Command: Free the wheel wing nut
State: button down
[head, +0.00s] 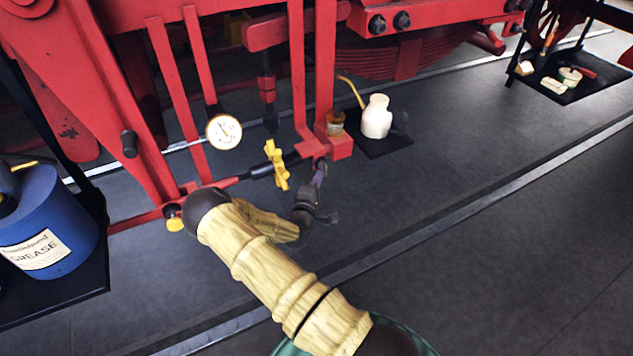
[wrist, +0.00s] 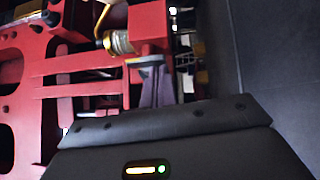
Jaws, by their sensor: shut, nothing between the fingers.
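A yellow winged piece, which looks like the wing nut (head: 277,165), sits on a dark rod low on the red frame in the head view. It stands upright on the rod. I cannot make it out in the wrist view. My gripper (head: 320,172) is just right of it, apart from it, under the red block at the foot of the upright bars. In the wrist view my gripper's fingers (wrist: 155,78) are together and empty, with their tips close under the red block (wrist: 148,28). I cannot tell whether they touch it.
A brass fitting (head: 335,122) sits on the red block. A pressure gauge (head: 224,131) hangs left. A white oil can (head: 376,117) stands on a dark mat behind. A blue grease drum (head: 45,220) stands at far left.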

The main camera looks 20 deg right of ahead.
jog(key=shift+s+d+f+n+t+b, duration=0.1)
jog(key=shift+f+n+t+b, duration=0.2)
jog(key=shift+b, duration=0.65)
